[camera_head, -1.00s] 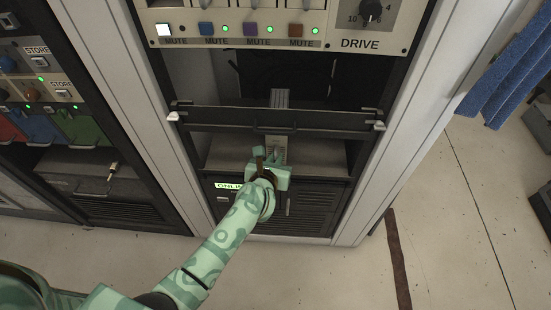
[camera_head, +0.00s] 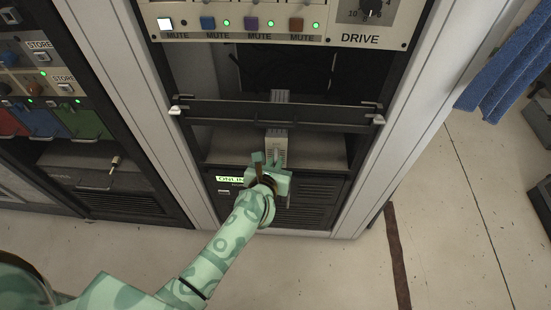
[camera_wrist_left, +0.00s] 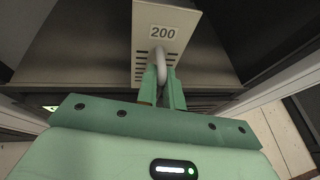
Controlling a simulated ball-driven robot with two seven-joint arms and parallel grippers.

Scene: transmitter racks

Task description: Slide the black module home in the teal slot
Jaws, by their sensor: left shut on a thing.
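My left gripper (camera_head: 268,162) is at the front of the centre rack. In the left wrist view my left gripper (camera_wrist_left: 162,84) is shut on the pale looped handle of a grey-beige module (camera_wrist_left: 166,30) labelled 200. In the head view this module (camera_head: 277,148) stands upright on the rack's shelf (camera_head: 233,149), below a dark crossbar; its lower front is hidden by my gripper. I cannot make out a black module or a teal slot in either view. My right gripper is not in view.
The dark crossbar (camera_head: 330,119) with pale end knobs spans the bay above the shelf. A control panel (camera_head: 290,25) is higher up. A left rack holds red, blue and green (camera_head: 82,124) fronts.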

